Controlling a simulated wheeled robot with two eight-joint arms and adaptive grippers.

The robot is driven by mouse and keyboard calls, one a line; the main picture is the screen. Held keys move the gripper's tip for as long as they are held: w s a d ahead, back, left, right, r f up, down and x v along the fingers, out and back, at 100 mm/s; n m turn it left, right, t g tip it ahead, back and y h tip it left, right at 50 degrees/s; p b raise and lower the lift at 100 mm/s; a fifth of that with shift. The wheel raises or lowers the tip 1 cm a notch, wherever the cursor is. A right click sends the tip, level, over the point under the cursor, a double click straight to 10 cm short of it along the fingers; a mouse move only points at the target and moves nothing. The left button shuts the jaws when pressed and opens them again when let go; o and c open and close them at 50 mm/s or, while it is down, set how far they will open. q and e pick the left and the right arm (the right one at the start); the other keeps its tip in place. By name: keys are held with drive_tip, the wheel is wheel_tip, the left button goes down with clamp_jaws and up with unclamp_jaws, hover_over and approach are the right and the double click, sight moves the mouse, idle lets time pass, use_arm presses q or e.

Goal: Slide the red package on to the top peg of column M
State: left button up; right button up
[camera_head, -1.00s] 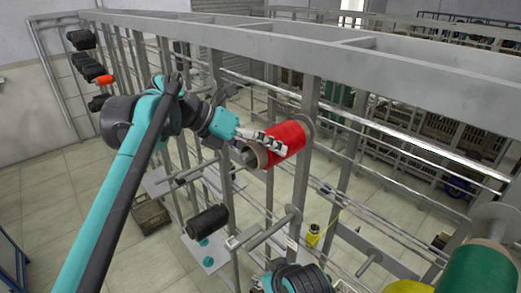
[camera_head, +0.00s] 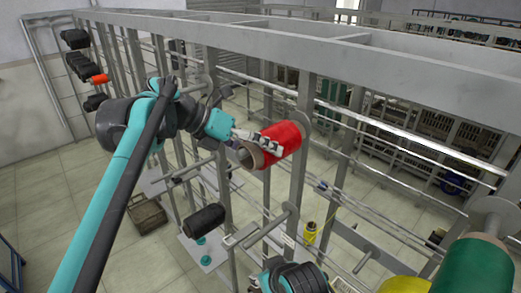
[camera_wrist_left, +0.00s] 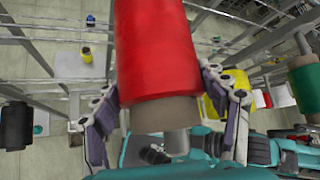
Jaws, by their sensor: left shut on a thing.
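The red package (camera_head: 278,144) is a red roll on a brown core tube (camera_head: 249,157). In the left wrist view the red package (camera_wrist_left: 165,60) sits between my left gripper's fingers (camera_wrist_left: 172,112), one on each side. A grey rod end (camera_wrist_left: 177,141) sticks out of the core, so the package appears to be around the peg. My right gripper is not visible.
A grey rack with long rails and a top beam (camera_head: 330,62) surrounds the package. A black spool (camera_head: 205,219) and a bare peg (camera_head: 270,226) are below. A green package (camera_head: 478,268) is at lower right. A crate (camera_head: 147,214) stands on the floor.

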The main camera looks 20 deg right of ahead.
use_arm(q)
drive_tip(key=o, duration=1.4)
